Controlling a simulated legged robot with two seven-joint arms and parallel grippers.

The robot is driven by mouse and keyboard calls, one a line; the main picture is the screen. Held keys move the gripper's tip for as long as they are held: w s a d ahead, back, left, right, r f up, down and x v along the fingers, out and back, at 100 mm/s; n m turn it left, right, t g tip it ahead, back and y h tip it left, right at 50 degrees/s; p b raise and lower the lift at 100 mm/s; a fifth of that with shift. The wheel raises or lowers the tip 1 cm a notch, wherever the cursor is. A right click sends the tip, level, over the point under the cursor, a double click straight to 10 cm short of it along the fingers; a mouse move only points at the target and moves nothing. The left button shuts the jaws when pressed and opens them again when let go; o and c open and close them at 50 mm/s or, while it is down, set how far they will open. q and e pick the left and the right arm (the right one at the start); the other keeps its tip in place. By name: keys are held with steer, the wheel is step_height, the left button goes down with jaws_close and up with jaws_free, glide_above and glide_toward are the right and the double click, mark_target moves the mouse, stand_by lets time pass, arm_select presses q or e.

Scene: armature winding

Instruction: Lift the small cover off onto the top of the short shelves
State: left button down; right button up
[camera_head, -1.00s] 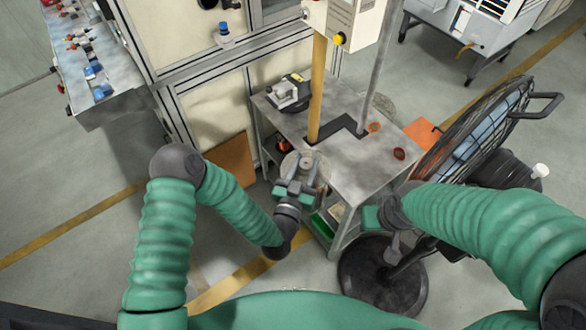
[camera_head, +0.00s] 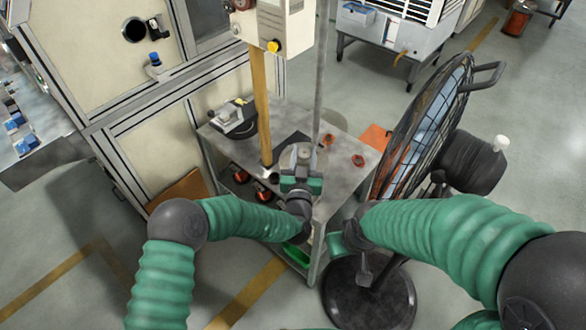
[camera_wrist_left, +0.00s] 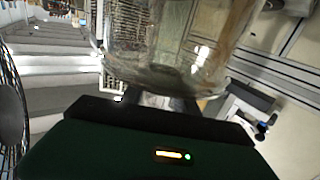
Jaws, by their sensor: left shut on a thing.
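The small cover (camera_wrist_left: 165,60) is a clear, see-through round piece that fills the upper middle of the left wrist view. My left gripper (camera_head: 301,165) is shut on it, and in the head view the cover (camera_head: 296,153) shows faintly just beyond the fingers. The gripper and cover are over the grey metal top of the short shelves (camera_head: 345,187), near its front. I cannot tell whether the cover touches the top. My right gripper (camera_head: 345,243) hangs by the right front of the shelves; its fingers are not clear.
A grey device (camera_head: 234,118) stands at the top's back left. A yellow post (camera_head: 262,105) rises near the middle. Two small red parts, one nearer (camera_head: 358,160), lie to the right. Copper coils (camera_head: 263,190) sit on a lower shelf. A large fan (camera_head: 425,125) stands at right.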

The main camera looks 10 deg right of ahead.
arm_select(q)
steer(key=w+d+f+b, duration=0.1)
steer(key=w+d+b, duration=0.4)
steer(key=d+b, duration=0.1)
steer(key=shift+w+d, duration=0.25)
steer(key=shift+d, duration=0.6)
steer(key=shift+s+a, duration=0.15)
steer(key=shift+s, duration=0.05)
steer(key=shift+f, duration=0.1)
step_height(320, 180, down, 3)
steer(key=shift+f+b, duration=0.2)
steer(key=shift+b, duration=1)
steer(key=c, duration=0.8)
jaws_free()
steer(key=shift+c, duration=0.2)
